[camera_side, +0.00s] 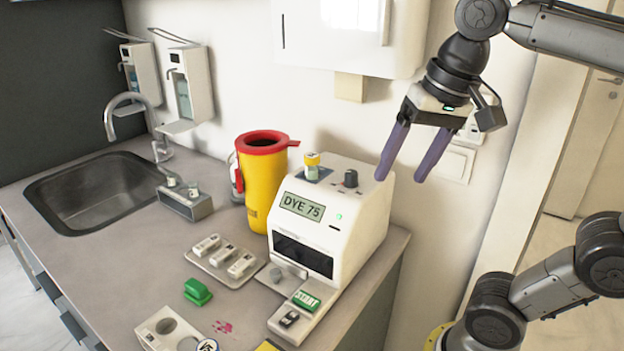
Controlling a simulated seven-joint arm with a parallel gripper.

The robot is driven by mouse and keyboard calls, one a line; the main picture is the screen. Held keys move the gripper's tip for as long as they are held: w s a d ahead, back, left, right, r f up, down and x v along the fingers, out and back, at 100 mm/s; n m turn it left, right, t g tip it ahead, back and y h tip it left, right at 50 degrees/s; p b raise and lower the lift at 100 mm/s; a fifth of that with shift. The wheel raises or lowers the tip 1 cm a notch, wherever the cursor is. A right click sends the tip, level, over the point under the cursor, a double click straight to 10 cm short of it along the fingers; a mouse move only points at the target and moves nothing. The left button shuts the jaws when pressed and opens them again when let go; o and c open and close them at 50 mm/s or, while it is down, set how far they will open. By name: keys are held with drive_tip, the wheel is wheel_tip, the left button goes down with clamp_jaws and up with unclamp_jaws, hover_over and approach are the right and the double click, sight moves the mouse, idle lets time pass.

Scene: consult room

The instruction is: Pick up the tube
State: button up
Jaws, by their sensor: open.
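A small tube with a yellow cap (312,160) stands upright on a dark blue patch on top of the white machine (350,222), whose display reads "DYE 75". Its lower part is hard to make out. My gripper (400,179) is at the upper right, pointing down, with its two purple fingers apart and nothing between them. It appears to the right of the tube and clear of it; the depth between them is hard to judge.
A black knob (350,178) stands beside the tube. A yellow bin with a red rim (262,188) is left of the machine. A grey rack (185,204), a tray of white pieces (245,278) and a green block (197,292) lie on the counter. A sink (95,190) is at left.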

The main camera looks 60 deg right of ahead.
drive_tip(key=w+d+r+m+g, duration=0.1)
drive_tip(key=w+r+m, duration=0.3)
drive_tip(key=w+r, duration=0.25)
drive_tip(key=m+g, duration=0.3)
hover_over(312, 155)
drive_tip(key=f, duration=0.8)
drive_tip(key=shift+s+a+f, duration=0.2)
drive_tip(key=shift+s+f, duration=0.1)
drive_tip(key=shift+w+d+f, duration=0.1)
drive_tip(key=shift+w+f, duration=0.05)
drive_tip(key=shift+f, duration=1.15)
drive_tip(key=shift+w+d+f, duration=0.1)
drive_tip(key=shift+w+f, duration=0.05)
drive_tip(key=shift+f, duration=1.15)
clamp_jaws()
